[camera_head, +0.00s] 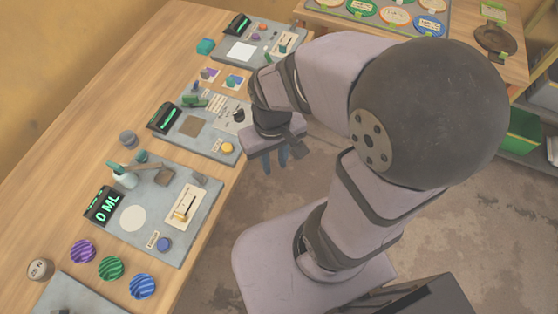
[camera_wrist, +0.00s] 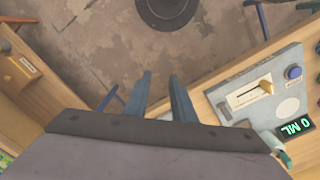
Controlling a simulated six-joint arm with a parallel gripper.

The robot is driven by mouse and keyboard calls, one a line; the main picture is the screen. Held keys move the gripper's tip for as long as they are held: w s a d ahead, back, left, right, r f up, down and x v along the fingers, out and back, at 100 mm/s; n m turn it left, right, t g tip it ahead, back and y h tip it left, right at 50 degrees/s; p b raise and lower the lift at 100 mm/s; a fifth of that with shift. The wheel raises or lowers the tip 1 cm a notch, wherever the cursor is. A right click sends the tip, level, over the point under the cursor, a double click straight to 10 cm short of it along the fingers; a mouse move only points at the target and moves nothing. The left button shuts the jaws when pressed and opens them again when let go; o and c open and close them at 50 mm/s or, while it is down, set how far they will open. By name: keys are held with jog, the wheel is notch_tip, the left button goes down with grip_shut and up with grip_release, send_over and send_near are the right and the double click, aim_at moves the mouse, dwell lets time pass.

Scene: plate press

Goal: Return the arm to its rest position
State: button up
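My arm is folded beside the wooden workbench (camera_head: 62,170), above the brown floor (camera_head: 262,215). My gripper (camera_head: 272,170) points down just off the bench's right edge, next to the middle grey station. In the wrist view my gripper (camera_wrist: 160,76) shows two blue-grey fingers with a gap between them and nothing in the gap. The fingers hang over the floor and touch nothing.
The nearest station has a display reading 0 ML (camera_head: 106,206), a lever (camera_head: 186,208) and a blue button (camera_head: 164,243). Purple, green and blue striped balls (camera_head: 110,267) lie near it. A second table (camera_head: 512,68) with coloured discs stands at the back. The floor below my gripper is clear.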

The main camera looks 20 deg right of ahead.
jog(key=shift+s+d+f+m, duration=0.15)
jog(key=shift+s+d, duration=0.1)
jog(key=shift+d, duration=0.15)
jog(key=shift+s+d+f+m, duration=0.1)
jog(key=shift+s+d+m, duration=0.1)
jog(key=shift+d, duration=0.2)
